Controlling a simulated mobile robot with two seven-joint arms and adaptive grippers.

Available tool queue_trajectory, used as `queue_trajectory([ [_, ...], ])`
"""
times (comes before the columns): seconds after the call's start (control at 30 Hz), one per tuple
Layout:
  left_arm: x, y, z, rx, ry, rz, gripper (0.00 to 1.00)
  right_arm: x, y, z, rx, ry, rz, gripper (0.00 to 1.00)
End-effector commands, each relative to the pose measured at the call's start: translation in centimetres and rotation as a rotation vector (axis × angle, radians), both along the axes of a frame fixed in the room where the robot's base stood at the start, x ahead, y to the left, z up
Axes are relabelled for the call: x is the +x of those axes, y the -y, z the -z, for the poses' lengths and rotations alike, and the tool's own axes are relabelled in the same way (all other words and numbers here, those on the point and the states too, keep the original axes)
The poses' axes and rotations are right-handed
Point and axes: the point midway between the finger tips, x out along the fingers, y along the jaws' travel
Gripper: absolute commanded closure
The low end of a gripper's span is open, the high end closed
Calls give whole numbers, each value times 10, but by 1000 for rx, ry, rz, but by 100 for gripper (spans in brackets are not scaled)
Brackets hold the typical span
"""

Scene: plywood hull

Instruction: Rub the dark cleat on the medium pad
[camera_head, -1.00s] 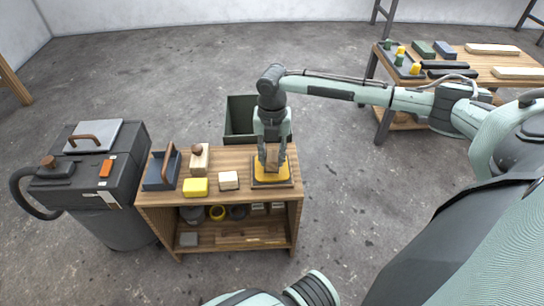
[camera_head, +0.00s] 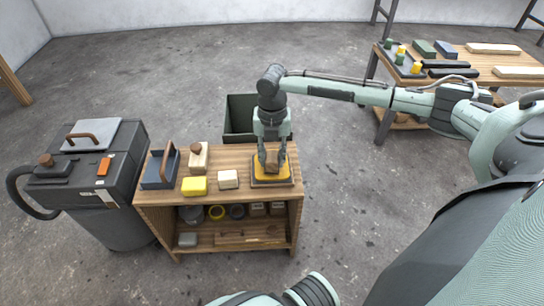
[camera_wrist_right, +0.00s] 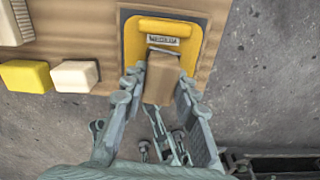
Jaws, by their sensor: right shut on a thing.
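My right gripper (camera_head: 271,157) is shut on a brown wooden cleat (camera_head: 272,161), a short block held between its two fingers. The cleat also shows in the right wrist view (camera_wrist_right: 161,79). It is over the yellow pad (camera_head: 259,176), which lies in a dark-edged frame at the right end of the small wooden bench. In the right wrist view the pad (camera_wrist_right: 134,42) has a small label beside the cleat's far end. The cleat's underside is hidden, so I cannot tell whether it touches the pad. My left gripper is not in view.
On the bench (camera_head: 235,153) stand a yellow block (camera_head: 194,187), a cream block (camera_head: 228,180), a knobbed wooden block (camera_head: 198,160) and a blue-grey tray (camera_head: 153,181). A dark bin (camera_head: 239,112) stands behind. A dark vacuum unit (camera_head: 125,166) is at the left.

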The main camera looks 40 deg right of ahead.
Motion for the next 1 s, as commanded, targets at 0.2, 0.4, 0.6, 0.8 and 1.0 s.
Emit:
queue_trajectory([
  [0.2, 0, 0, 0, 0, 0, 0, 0, 0, 0, 2, 0, 0, 0, 95],
  [0.4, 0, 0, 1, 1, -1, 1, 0, 0, 0, 4, 0, 0, 0, 95],
  [0.6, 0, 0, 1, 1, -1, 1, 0, 0, 0, 7, 0, 0, 0, 95],
  [0.8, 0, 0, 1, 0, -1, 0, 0, 0, 0, 9, 0, 0, 0, 95],
  [1.0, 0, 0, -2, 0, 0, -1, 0, -2, 3, 8, 0, -1, 1, 95],
])
